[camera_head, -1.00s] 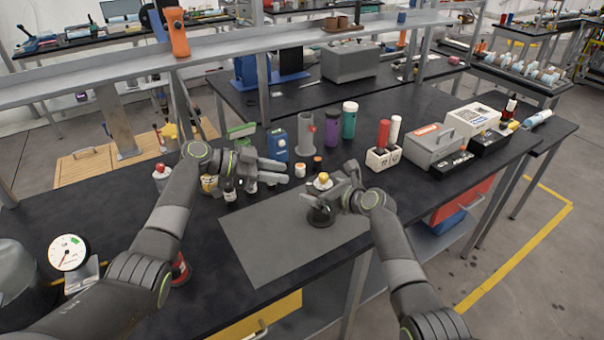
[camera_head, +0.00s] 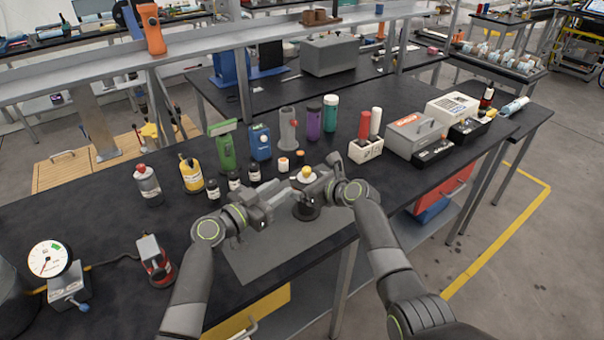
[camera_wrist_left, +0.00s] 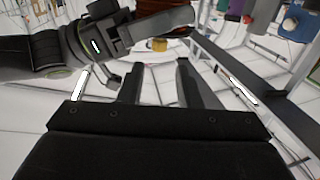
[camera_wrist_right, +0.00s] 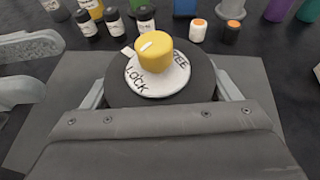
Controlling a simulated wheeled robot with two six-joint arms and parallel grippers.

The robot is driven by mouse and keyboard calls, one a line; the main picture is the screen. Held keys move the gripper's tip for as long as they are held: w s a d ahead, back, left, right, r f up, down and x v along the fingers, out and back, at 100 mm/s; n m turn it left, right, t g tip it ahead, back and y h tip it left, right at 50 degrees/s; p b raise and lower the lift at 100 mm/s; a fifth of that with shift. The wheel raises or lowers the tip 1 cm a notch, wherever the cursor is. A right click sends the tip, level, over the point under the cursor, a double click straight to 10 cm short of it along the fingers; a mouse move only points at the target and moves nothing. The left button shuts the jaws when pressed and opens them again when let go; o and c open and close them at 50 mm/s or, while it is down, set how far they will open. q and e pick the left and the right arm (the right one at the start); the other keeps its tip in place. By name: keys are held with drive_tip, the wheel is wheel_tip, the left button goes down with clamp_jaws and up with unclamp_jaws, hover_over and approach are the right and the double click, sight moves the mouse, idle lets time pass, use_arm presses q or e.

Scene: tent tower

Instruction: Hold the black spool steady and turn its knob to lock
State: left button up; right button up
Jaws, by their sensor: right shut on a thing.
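The black spool (camera_head: 307,211) stands upright on the grey mat. Its round yellow knob (camera_wrist_right: 154,56) sits on a white dial plate marked LOCK at lower left and FREE at right in the right wrist view. My right gripper (camera_wrist_right: 162,97) is shut around the spool's sides, one finger on each side. My left gripper (camera_head: 289,191) is just left of the knob, its fingers apart with nothing between them. The right wrist view shows its two fingertips (camera_wrist_right: 52,65) beside the spool, separated from the knob by a gap.
Small black bottles (camera_head: 234,180) and a yellow bottle (camera_head: 191,174) stand behind and left of my left gripper. Two small capped jars (camera_head: 284,164) stand just behind the spool. A green holder (camera_head: 222,148) and blue box (camera_head: 260,142) stand farther back. The grey mat (camera_head: 265,258) is clear in front.

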sight(303, 173)
use_arm(q)
drive_tip(key=x, duration=0.9)
clamp_jaws()
